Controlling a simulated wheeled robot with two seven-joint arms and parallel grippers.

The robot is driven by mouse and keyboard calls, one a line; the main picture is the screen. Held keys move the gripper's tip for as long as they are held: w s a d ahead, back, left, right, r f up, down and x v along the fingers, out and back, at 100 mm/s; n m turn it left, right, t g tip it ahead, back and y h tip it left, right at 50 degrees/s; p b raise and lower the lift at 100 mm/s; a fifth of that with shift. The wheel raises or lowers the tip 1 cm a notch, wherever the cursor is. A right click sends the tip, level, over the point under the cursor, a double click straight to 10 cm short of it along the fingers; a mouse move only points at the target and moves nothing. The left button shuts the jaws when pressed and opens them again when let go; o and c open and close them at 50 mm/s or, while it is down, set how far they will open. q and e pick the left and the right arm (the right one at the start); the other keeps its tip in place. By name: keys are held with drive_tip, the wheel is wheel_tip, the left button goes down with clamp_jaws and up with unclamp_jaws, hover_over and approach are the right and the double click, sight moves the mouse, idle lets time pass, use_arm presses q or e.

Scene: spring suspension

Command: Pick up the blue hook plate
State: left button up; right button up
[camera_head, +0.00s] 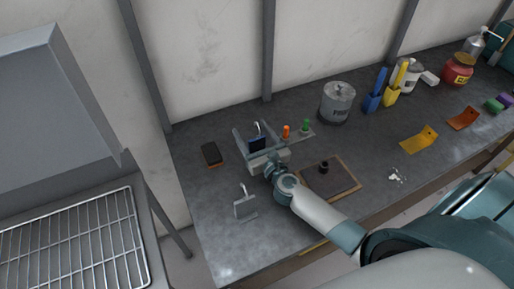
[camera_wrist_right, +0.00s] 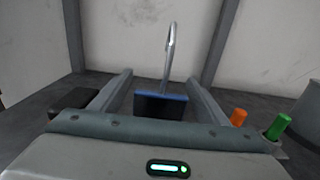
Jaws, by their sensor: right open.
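The blue hook plate (camera_head: 258,145) stands upright on the dark workbench, with a silver hook rising from it. In the right wrist view the plate (camera_wrist_right: 160,106) shows a blue top edge and a dark face, between my two fingers. My right gripper (camera_head: 253,128) is open, with one finger on each side of the plate. In the right wrist view gaps show between the plate and the fingers of the gripper (camera_wrist_right: 160,78). The plate's lower part is hidden by the gripper body. My left gripper is not in view.
A grey hook plate (camera_head: 244,207) stands nearer the front. A black block (camera_head: 211,154) lies left of my gripper. Orange (camera_head: 286,131) and green (camera_head: 305,127) pegs stand close on the right. A brown board (camera_head: 334,184) lies near my forearm. A grey can (camera_head: 338,102) stands behind.

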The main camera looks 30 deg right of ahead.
drive_tip(key=shift+c, duration=0.6)
drive_tip(key=c, duration=1.2)
drive_tip(key=shift+o, duration=0.2)
drive_tip(key=w+d+r+b, duration=0.1)
drive_tip(key=w+d+r, duration=0.4)
drive_tip(key=d+r, duration=0.5)
drive_tip(key=shift+w+d+r, duration=0.15)
drive_tip(key=shift+w+r, duration=0.15)
drive_tip(key=shift+r, duration=0.2)
drive_tip(key=shift+s, duration=0.1)
